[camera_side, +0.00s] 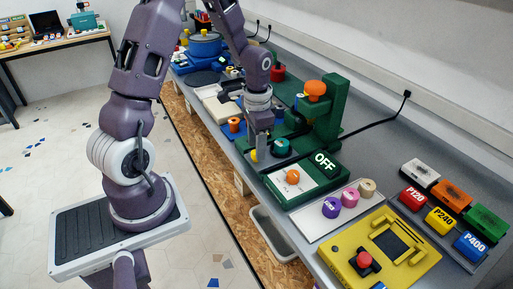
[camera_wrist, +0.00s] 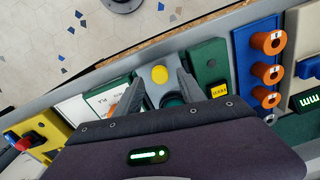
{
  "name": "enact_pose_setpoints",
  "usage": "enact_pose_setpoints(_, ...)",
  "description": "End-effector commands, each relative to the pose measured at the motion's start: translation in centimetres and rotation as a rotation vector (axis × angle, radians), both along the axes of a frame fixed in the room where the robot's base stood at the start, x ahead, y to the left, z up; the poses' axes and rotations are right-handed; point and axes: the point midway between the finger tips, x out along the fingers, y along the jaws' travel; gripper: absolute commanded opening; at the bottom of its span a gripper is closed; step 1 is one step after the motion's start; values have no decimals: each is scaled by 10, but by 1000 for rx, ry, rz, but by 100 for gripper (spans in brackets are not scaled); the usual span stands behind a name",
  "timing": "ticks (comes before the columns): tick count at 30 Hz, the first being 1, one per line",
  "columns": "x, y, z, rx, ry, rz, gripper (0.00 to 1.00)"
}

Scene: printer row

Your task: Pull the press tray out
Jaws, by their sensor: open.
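The green press (camera_side: 328,122) stands on the bench in the side view, with an orange knob (camera_side: 316,88) on top. Its grey tray carries a round yellow knob (camera_side: 254,155) at the front edge and a teal round piece (camera_side: 281,146) behind it. In the wrist view the yellow knob (camera_wrist: 160,74) lies between the fingers of my gripper (camera_wrist: 158,84), with the grey tray (camera_wrist: 152,91) below it. The fingers are open, one on each side of the knob; contact cannot be told. My gripper (camera_side: 260,148) partly hides the tray in the side view.
A green unit marked OFF (camera_side: 325,161) with an orange knob stands right of the press. A white board (camera_side: 337,212) with coloured round pieces and a yellow device (camera_side: 378,256) lie beyond. A blue rack (camera_wrist: 257,65) with orange pieces stands on the press's other side. Open floor lies before the bench.

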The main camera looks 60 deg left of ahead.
Motion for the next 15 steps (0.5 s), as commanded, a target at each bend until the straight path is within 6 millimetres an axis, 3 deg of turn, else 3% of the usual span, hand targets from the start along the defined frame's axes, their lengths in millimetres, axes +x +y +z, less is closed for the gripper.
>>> enact_pose_setpoints(3, 1, 0, 27, 4, -8, 3, 47)
enact_pose_setpoints(7, 1, -1, 48, 3, -7, 1, 47)
enact_pose_setpoints(15, 0, -2, 56, 1, -2, 1, 47)
